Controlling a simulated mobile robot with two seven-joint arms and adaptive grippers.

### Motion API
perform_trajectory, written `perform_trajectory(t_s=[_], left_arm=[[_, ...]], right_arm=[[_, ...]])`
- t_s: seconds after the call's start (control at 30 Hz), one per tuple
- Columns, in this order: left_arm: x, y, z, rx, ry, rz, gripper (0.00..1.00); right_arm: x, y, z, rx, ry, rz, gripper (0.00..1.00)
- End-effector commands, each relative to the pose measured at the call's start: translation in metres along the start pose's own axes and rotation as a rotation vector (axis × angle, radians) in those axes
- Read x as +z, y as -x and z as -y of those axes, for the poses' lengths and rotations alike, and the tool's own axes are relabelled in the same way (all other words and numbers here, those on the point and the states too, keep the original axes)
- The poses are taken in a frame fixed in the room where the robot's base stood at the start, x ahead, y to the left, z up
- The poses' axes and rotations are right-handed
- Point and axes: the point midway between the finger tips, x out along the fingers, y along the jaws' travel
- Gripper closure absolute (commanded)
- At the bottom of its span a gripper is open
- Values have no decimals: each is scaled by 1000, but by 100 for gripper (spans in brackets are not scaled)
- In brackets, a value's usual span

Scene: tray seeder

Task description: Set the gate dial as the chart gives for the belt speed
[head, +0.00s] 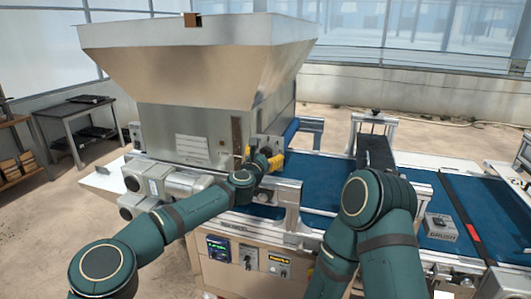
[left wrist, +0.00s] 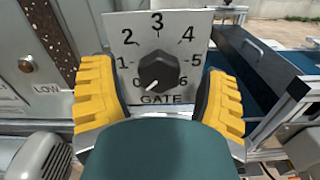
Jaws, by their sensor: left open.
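The gate dial (left wrist: 158,72) is a black round knob on a grey plate marked 0 to 6 with "GATE" below. Its white pointer mark is at the lower left, toward 0. My left gripper (head: 264,158) is at the dial on the machine's front. Its yellow fingers (left wrist: 95,92) stand open on either side of the knob, apart from it. A white chart plate (head: 193,149) is on the hopper's front, its text too small to read. A lit display (head: 219,248) on the front panel is also unreadable.
The big metal hopper (head: 195,75) rises behind the dial. A blue belt (head: 325,178) runs to the right, with a metal frame (head: 372,125) over it. A grey box (head: 441,227) sits on the right side. A knob and an orange display (head: 279,260) are on the lower panel.

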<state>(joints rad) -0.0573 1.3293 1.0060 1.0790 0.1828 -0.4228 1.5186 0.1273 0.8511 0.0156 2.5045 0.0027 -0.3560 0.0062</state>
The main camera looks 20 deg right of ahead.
Motion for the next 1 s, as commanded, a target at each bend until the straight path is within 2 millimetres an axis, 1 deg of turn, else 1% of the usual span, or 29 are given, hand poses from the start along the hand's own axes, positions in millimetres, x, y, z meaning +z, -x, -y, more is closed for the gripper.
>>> perform_trajectory(t_s=[0.1,0.2,0.53,0.57,0.6,0.67,0.7,0.73,0.77,1.0], left_arm=[[1,-7,0,1,-1,0,25],[0,-10,0,1,-1,0,25],[0,-12,0,0,-2,0,25],[0,-12,0,0,-2,0,28],[0,-12,0,0,-2,0,42],[0,-12,0,0,-2,0,63],[0,-12,0,0,-2,0,77],[0,-12,0,0,-2,0,88],[0,-12,0,0,-2,0,93],[0,-12,0,1,-4,1,94]], right_arm=[[-1,2,1,0,0,-2,53],[-1,2,1,0,-1,-2,53],[-1,2,1,0,-1,-3,53],[-1,2,1,0,-1,-3,53],[-1,2,1,0,-1,-3,53],[-1,2,1,0,-1,-3,53],[-1,2,1,0,-1,-3,53],[-1,2,1,0,-1,-3,53],[-1,2,1,0,-1,-3,53],[-1,2,1,0,0,-2,53]])
